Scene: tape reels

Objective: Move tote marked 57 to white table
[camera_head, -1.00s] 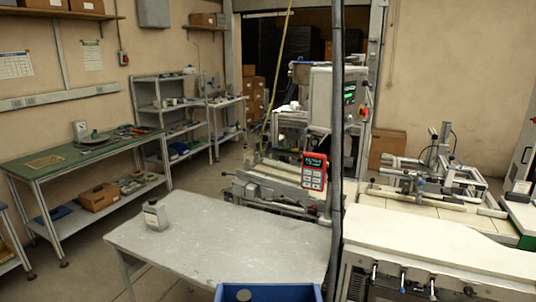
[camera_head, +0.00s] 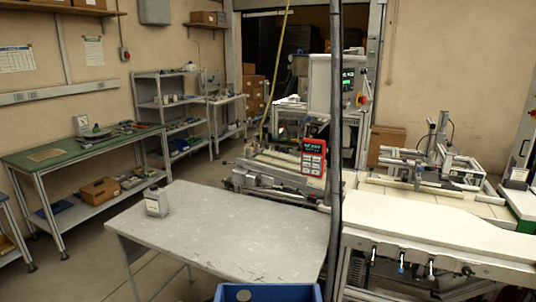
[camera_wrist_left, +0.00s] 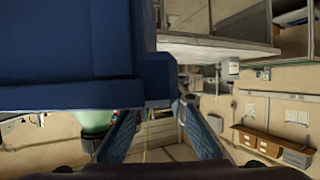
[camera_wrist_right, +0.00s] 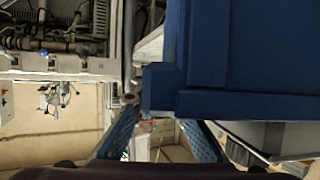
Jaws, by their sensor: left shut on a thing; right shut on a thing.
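A blue tote (camera_head: 268,292) shows at the bottom edge of the head view, mostly cut off, in front of a worn whitish-grey table (camera_head: 240,232). No number 57 is readable on it. In the left wrist view the tote (camera_wrist_left: 65,55) fills the upper left, and my left gripper (camera_wrist_left: 158,110) is shut on its rim. In the right wrist view the tote (camera_wrist_right: 255,55) fills the upper right, and my right gripper (camera_wrist_right: 158,115) is shut on its rim. Both grippers are out of the head view.
A small grey container (camera_head: 157,201) stands at the table's left back corner; the rest of its top is clear. A dark vertical post (camera_head: 336,150) rises at the table's right. A white-topped machine bench (camera_head: 430,232) stands right of it. A green workbench (camera_head: 80,148) is at the left.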

